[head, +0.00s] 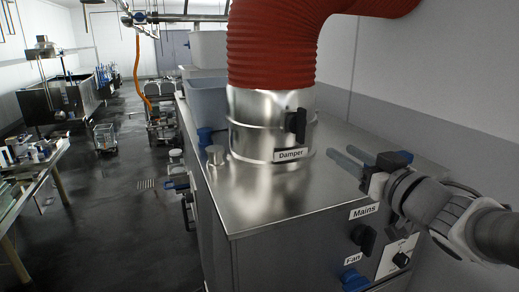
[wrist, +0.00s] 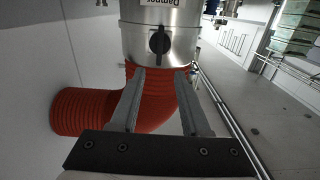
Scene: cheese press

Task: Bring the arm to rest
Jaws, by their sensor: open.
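My gripper (head: 340,158) is open and empty, held above the right side of the steel cabinet top (head: 250,205) in the head view. Its two fingers point left toward the silver duct collar (head: 250,130) and stay apart from it. In the wrist view my gripper (wrist: 158,72) has both fingers spread, with nothing between them. The black Damper handle (head: 296,124) on the collar stands roughly upright. It also shows in the wrist view as a black knob (wrist: 160,43), beyond the fingertips. My arm comes in from the right edge of the head view.
A red ribbed duct (head: 275,45) rises from the collar. The cabinet front carries a black Mains switch (head: 364,238) and a blue Fan switch (head: 354,280). A small metal knob (head: 215,155) stands on the top, left of the collar. The floor (head: 120,225) at left is open.

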